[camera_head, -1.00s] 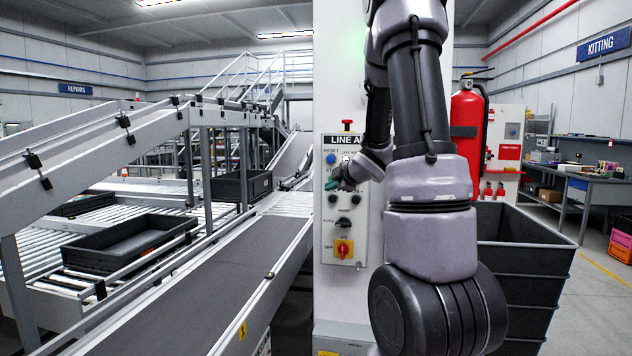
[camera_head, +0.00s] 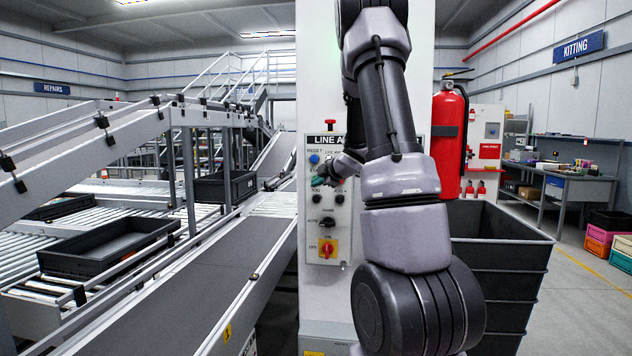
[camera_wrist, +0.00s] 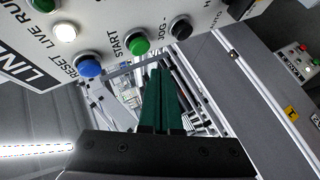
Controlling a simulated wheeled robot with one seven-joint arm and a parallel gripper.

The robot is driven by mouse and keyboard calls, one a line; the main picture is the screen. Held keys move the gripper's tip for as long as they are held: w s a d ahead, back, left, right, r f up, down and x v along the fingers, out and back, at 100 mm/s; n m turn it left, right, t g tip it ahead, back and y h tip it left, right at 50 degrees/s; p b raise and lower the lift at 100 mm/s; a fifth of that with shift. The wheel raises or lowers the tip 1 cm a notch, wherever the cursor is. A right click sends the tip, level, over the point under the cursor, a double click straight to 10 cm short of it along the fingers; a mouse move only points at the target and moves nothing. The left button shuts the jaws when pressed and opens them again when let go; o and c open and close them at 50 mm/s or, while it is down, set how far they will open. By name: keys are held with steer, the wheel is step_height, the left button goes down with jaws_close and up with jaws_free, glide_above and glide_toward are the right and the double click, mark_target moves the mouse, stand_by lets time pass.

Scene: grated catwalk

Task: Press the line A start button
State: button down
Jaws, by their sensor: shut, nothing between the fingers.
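The line A control panel (camera_head: 332,222) is on a white column in the head view, partly hidden by my arm. In the wrist view, the round green button labelled START (camera_wrist: 137,45) sits between the blue RESET button (camera_wrist: 88,65) and a black JOG button (camera_wrist: 180,27). My gripper (camera_wrist: 160,72) is shut and empty, its dark green fingers together. The fingertips appear just below the START button in the wrist view; no contact shows, and the gap cannot be told. In the head view my gripper (camera_head: 318,178) is small in front of the panel and hides the START button.
A white lamp (camera_wrist: 64,32) is beside RESET. Lower on the panel are a black selector (camera_head: 327,221) and a red-yellow switch (camera_head: 327,248); a red button (camera_head: 329,123) tops the panel. A conveyor (camera_head: 190,290) runs left, and dark bins (camera_head: 500,270) stand right.

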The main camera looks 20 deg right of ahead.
steer(key=shift+w+d, duration=0.55)
steer(key=shift+w, duration=0.25)
stand_by(1.5)
steer(key=shift+w+d, duration=0.2)
steer(key=shift+w, duration=0.15)
steer(key=shift+w+d, duration=0.5)
steer(key=shift+w, duration=0.15)
stand_by(1.0)
steer(key=shift+s+a, duration=0.7)
steer(key=shift+s, duration=0.3)
